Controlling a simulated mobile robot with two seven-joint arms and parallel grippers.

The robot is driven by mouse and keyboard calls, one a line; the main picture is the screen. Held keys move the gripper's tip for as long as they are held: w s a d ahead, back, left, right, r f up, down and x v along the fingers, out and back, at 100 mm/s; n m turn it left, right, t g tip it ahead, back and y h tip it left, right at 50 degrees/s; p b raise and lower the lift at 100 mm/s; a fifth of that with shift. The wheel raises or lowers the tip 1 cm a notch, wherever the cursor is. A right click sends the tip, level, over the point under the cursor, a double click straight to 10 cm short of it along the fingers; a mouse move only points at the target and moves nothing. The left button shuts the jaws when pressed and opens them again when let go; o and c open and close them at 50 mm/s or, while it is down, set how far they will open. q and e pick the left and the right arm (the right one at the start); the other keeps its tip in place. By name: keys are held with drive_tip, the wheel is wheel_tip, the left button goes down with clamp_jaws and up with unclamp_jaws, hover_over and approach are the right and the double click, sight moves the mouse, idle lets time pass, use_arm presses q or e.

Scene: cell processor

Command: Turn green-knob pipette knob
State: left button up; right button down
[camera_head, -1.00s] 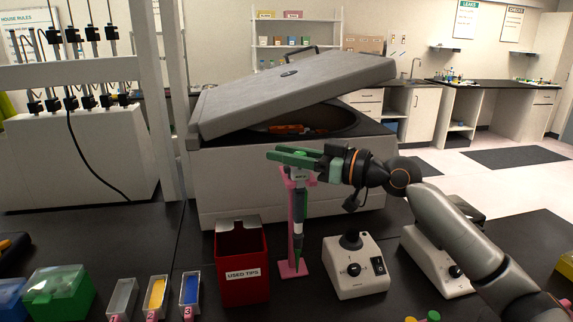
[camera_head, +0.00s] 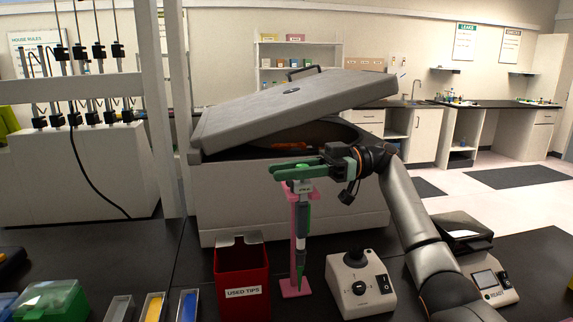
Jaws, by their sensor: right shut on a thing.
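The green-knob pipette (camera_head: 301,228) hangs upright in a pink stand (camera_head: 293,291) on the dark bench, tip down. My right gripper (camera_head: 296,172), with green fingers, comes in from the right and is shut around the top of the pipette. The fingers lie level and hide most of the knob. My left gripper is not in view.
A red used-tips bin (camera_head: 242,284) stands just left of the stand. A white device with a black knob (camera_head: 359,283) stands to its right. A large centrifuge (camera_head: 225,203) with a partly raised lid is behind. Tip boxes sit at front left.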

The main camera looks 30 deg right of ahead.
drive_tip(key=shift+s+n+g+p, duration=0.25)
drive_tip(key=shift+n+g+p, duration=0.5)
drive_tip(key=shift+g, duration=0.85)
drive_tip(key=shift+n+g, duration=0.3)
drive_tip(key=shift+n, duration=0.05)
drive_tip(key=c, duration=0.6)
unclamp_jaws()
